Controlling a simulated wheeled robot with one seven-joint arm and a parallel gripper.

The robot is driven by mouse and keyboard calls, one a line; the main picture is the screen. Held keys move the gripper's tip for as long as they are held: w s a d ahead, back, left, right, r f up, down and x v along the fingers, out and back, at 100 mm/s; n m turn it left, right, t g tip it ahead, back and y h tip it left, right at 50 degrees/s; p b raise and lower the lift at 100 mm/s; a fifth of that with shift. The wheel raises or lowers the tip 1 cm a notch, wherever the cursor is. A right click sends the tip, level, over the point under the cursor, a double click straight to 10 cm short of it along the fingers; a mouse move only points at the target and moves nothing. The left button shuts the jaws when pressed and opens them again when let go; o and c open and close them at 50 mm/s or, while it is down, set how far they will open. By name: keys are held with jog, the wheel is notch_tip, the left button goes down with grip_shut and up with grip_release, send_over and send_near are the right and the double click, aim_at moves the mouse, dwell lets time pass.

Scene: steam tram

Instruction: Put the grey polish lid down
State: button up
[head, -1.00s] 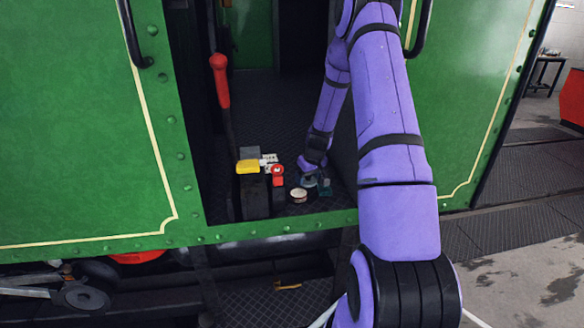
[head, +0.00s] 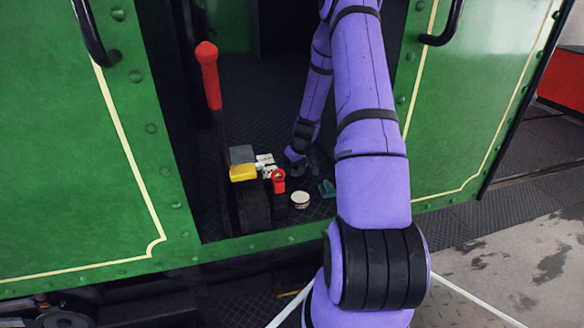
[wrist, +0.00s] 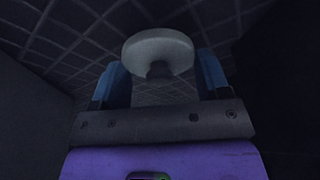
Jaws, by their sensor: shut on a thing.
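In the wrist view, the grey polish lid (wrist: 158,52) is a pale grey disc with a short stem below it. My gripper (wrist: 160,78) is shut on it, with one blue finger on each side. Patterned floor shows behind the lid. In the head view, my gripper (head: 298,167) is low over the dark cab floor, behind a small round tin with a cream top (head: 300,200). The lid is too dark and small to make out there. I cannot tell whether it touches the floor.
A red item (head: 278,181), a yellow block (head: 243,173), a grey block (head: 242,154) and white pieces (head: 265,161) cluster left of the tin. A teal item (head: 327,189) lies to its right. A red-handled lever (head: 208,75) stands at left. Green cab walls flank the opening.

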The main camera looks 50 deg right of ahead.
jog(key=shift+f, duration=0.8)
jog(key=shift+f, duration=0.2)
jog(key=o, duration=0.9)
jog(key=shift+s+a+f, duration=0.1)
jog(key=shift+a+f, duration=0.1)
jog(key=shift+a, duration=0.1)
jog(key=shift+r, duration=0.5)
jog(key=v, duration=1.2)
jog(key=shift+d, duration=0.3)
